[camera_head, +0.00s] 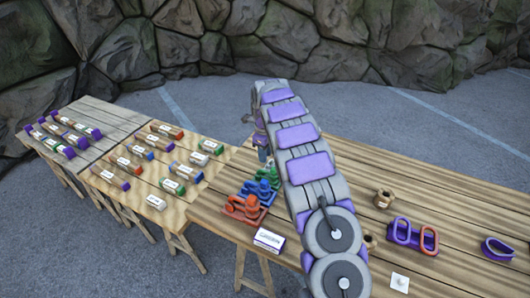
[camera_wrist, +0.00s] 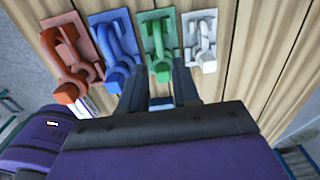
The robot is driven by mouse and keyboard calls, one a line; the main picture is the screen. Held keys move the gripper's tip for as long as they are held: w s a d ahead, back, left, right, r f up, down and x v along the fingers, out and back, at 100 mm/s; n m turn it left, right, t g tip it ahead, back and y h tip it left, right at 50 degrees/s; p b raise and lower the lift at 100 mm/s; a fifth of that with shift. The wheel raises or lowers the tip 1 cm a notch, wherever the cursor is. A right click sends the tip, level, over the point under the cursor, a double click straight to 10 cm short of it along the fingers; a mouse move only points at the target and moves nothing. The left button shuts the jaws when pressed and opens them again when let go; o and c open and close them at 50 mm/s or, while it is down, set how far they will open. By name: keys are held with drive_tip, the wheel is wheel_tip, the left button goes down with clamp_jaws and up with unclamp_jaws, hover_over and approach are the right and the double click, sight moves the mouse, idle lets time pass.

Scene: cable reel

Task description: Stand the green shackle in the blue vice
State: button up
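The blue vice (camera_wrist: 117,42) stands in a row of vices on the wooden table, between the red and green ones in the wrist view. In the head view the blue vice (camera_head: 259,189) is small, left of my arm. My gripper (camera_wrist: 158,78) is over the near ends of the blue and green vices, its two fingers apart with nothing seen gripped between them. I cannot make out a separate green shackle in either view.
The row also holds a red vice (camera_wrist: 70,58), a green vice (camera_wrist: 157,42) and a pale grey vice (camera_wrist: 200,38). A purple shackle and an orange shackle (camera_head: 429,240) stand at right, near another purple piece (camera_head: 497,249). A labelled white box (camera_head: 269,240) sits at the front edge.

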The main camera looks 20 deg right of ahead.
drive_tip(key=shift+f+b, duration=1.35)
drive_tip(key=shift+f, duration=1.25)
drive_tip(key=shift+f+p, duration=0.35)
drive_tip(key=shift+f, duration=1.1)
clamp_jaws()
drive_tip(key=shift+r, duration=0.1)
drive_tip(key=shift+r+p, duration=1)
drive_tip(key=shift+r, duration=1.4)
